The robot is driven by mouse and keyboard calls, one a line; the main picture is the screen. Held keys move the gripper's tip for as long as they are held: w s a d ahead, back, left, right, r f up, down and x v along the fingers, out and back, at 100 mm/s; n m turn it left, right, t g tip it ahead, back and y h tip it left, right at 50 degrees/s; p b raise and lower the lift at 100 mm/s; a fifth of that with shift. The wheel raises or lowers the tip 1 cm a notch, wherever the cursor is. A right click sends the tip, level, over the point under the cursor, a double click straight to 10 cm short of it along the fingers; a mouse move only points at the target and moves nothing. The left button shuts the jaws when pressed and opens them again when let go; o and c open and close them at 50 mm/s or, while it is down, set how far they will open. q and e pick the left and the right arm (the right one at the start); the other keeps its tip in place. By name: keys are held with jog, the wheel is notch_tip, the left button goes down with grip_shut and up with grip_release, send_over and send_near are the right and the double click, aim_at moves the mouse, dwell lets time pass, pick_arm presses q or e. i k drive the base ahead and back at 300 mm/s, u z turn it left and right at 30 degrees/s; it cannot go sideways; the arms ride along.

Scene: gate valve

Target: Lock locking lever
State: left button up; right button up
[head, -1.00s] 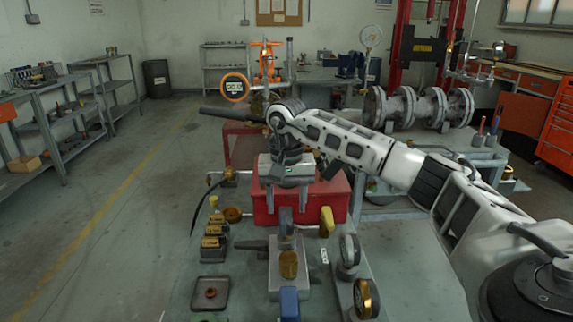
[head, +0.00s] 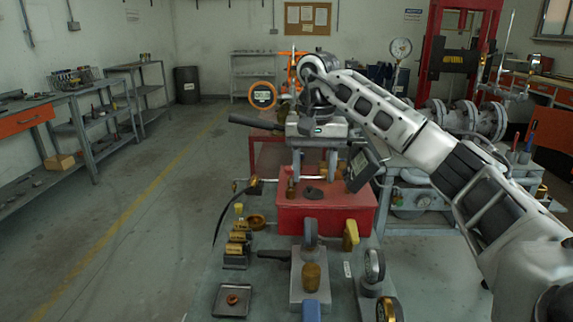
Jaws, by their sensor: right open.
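My right gripper (head: 315,165) is open and empty. Its two fingers point down above the red box (head: 340,222) on the near bench. A long dark lever bar (head: 255,122) sticks out to the left beside my right wrist, which hides its inner end. Behind is a valve with an orange handwheel (head: 262,95), partly hidden by my arm. A shorter dark handle (head: 273,254) lies beside a grey block (head: 311,292) at the front of the bench. I cannot tell for sure which one is the locking lever. My left gripper is not in view.
The bench also holds yellow-labelled blocks (head: 237,250), a dark tray (head: 233,301), a yellow-handled item (head: 351,235) and gauges (head: 374,265) at the right. Flanged pipework (head: 465,118) stands behind my right arm. The floor at left is clear.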

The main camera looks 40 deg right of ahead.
aim_at(282, 255)
jog(key=k, duration=1)
